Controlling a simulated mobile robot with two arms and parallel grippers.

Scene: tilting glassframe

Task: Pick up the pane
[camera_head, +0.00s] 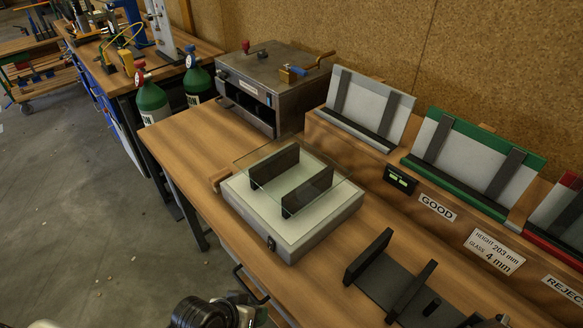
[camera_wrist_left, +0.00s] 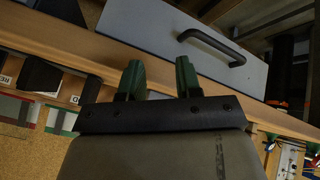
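The clear glass pane (camera_head: 326,188) lies flat across two upright black blocks on a pale square box (camera_head: 250,208) on the workbench. Nothing is touching it from above. My left gripper (camera_wrist_left: 159,70) shows two green fingers standing apart with nothing between them in the left wrist view. That view faces the bench front with its grey drawer and black handle, and the pane is not in it. In the head view only dark parts of my left arm show at the bottom edge, well short of the pane. My right gripper is not in view.
A black slotted rack (camera_head: 391,285) stands right of the box. A metal machine (camera_head: 268,85) stands behind it. Sloped racks labelled GOOD (camera_head: 437,207) and REJECT line the back right. Green gas cylinders (camera_head: 152,101) are at the left. Bare bench top lies left of the box.

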